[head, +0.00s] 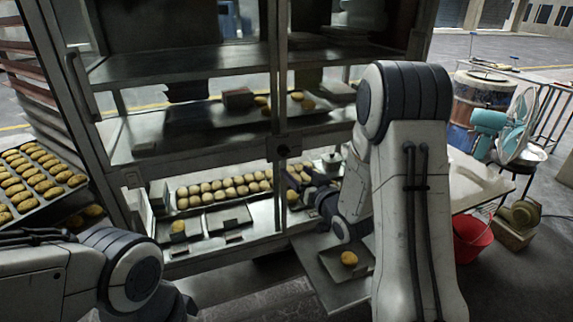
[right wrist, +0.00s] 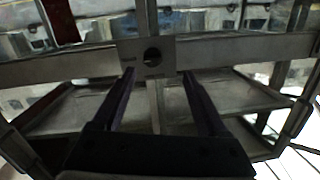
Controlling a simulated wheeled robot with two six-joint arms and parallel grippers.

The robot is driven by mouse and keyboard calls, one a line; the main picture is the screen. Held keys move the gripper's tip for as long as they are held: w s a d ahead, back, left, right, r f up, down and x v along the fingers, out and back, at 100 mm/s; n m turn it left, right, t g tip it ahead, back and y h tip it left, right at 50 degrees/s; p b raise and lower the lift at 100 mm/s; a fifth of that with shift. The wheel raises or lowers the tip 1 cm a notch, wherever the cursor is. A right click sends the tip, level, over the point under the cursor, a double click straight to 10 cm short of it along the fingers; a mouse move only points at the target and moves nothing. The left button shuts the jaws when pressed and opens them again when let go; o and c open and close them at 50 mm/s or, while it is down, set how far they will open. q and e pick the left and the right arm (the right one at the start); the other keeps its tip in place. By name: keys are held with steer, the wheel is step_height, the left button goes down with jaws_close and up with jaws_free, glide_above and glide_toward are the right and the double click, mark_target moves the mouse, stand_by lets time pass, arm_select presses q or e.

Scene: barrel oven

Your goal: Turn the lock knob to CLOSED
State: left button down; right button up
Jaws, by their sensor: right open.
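The dark round lock knob (head: 284,151) sits on a small plate at the middle of the metal cabinet's front. In the right wrist view the knob (right wrist: 152,56) shows on its square plate, straight ahead between the fingertips and a little beyond them. My right gripper (head: 294,180) is just below and right of the knob in the head view, partly hidden by its own arm. In the right wrist view my right gripper (right wrist: 158,74) is open, with nothing between its fingers. My left arm shows at the lower left, but its gripper is not visible.
The cabinet (head: 200,145) has shelves with several buns on trays. A tray of buns (head: 40,180) stands at the left. A low tray with one bun (head: 348,258) is below my right arm. A red bucket (head: 472,238) and a teal fan (head: 490,122) stand at the right.

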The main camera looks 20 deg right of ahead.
mark_target(287, 154)
steer(key=shift+t, duration=0.5)
steer(key=w+p, duration=0.2)
steer(key=w, duration=0.8)
steer(key=shift+w+d+p, duration=0.1)
steer(key=shift+d+p, duration=0.1)
steer(key=shift+p, duration=0.1)
jaws_close()
